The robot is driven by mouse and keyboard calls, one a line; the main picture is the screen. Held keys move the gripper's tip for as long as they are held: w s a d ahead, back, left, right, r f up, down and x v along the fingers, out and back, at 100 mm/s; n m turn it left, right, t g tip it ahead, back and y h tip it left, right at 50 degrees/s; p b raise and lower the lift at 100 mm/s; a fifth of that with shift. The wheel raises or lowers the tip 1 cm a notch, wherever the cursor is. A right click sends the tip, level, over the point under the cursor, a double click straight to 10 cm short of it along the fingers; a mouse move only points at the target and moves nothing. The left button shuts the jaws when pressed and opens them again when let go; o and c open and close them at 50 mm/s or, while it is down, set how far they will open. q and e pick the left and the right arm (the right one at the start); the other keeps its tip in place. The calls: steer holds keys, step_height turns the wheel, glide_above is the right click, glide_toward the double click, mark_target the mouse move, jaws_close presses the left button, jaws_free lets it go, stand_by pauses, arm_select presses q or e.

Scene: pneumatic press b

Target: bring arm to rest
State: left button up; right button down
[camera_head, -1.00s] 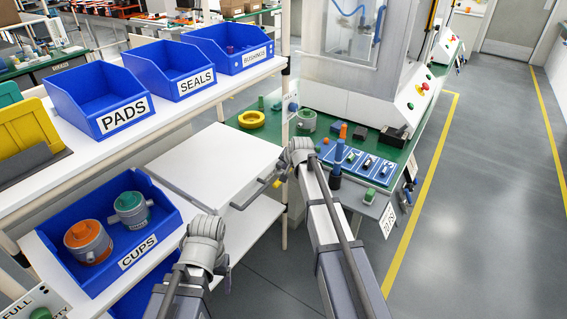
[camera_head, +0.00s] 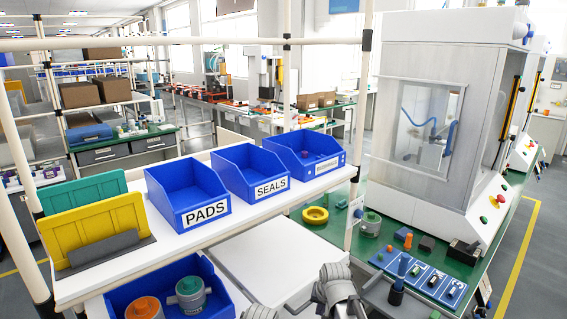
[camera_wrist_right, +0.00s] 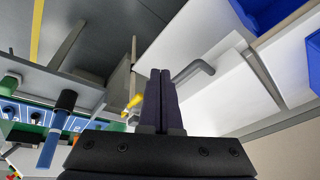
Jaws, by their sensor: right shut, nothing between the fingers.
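My right gripper (camera_wrist_right: 161,72) is shut and empty in the wrist view, its two dark fingers together over the work area. In the head view only the grey wrist end of my right arm shows clearly, at the bottom centre in front of the white board (camera_head: 275,255). The grey top of my left arm just enters the bottom edge; its gripper is out of view. A blue upright handle with a dark base (camera_head: 397,285) stands right of my right wrist; it also shows at the left in the wrist view (camera_wrist_right: 50,148).
Blue bins for pads (camera_head: 205,214), seals (camera_head: 268,189) and bushings stand on the left shelf. The cups bin (camera_head: 95,305) is below. The press (camera_head: 385,190) stands on the green bench (camera_head: 325,217) to the right. A grey bent handle (camera_wrist_right: 195,70) is beyond the fingers.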

steer(key=s+a+n+g+h, duration=0.1)
steer(key=s+a+n+g, duration=0.1)
steer(key=s, duration=0.8)
steer(key=s+a+n+g+h+p, duration=0.1)
steer(key=s+a+n, duration=0.3)
steer(key=s, duration=0.6)
steer(key=shift+s+a+r+n+g, duration=0.15)
steer(key=shift+s+r+n+g, duration=0.1)
steer(key=shift+r+n+g, duration=0.35)
